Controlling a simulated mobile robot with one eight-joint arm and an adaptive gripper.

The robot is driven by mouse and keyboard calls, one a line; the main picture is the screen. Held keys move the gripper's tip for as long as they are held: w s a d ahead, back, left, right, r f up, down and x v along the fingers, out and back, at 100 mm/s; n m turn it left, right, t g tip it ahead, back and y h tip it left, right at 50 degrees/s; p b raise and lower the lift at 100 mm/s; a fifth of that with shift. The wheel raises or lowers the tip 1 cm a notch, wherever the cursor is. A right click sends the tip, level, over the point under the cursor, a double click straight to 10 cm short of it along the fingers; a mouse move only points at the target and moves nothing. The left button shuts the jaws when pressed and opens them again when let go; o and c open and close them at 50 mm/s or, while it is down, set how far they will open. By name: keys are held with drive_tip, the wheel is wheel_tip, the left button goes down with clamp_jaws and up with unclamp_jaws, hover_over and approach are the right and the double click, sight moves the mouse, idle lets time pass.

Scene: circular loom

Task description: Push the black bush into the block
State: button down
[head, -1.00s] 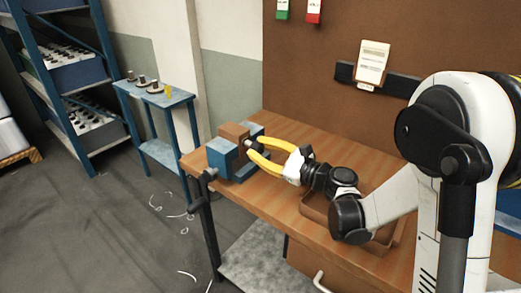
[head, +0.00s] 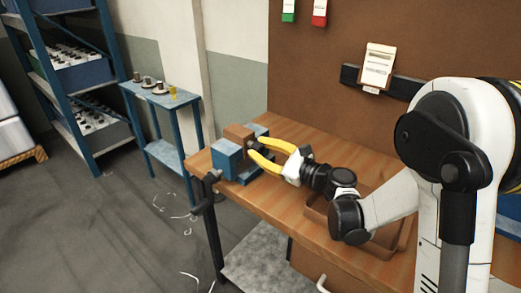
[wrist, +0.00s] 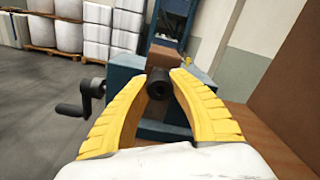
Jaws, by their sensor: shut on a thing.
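The brown block (head: 238,134) is clamped between the blue jaws of a vise (head: 227,160) at the left end of the workbench. In the wrist view the block (wrist: 165,57) stands just beyond my fingertips. My yellow-fingered gripper (wrist: 158,82) is shut on the black bush (wrist: 158,90), a short dark cylinder with its round end and bore facing the wrist camera. In the head view my gripper (head: 249,150) is at the block's right side, with the bush mostly hidden between the fingers. Whether the bush touches or enters the block I cannot tell.
The vise's crank handle (wrist: 80,100) sticks out to the left. A brown tray (head: 320,212) lies on the workbench (head: 300,140) under my arm. A small blue stand (head: 160,98) with several small parts is behind, beside a blue shelf rack (head: 75,65).

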drive_tip(key=shift+w+a, duration=0.3)
drive_tip(key=shift+a, duration=0.1)
drive_tip(key=c, duration=1.2)
unclamp_jaws()
drive_tip(key=shift+o, duration=0.2)
drive_tip(key=shift+d, duration=0.15)
drive_tip(key=v, duration=1.1)
drive_tip(key=shift+s+d, duration=0.3)
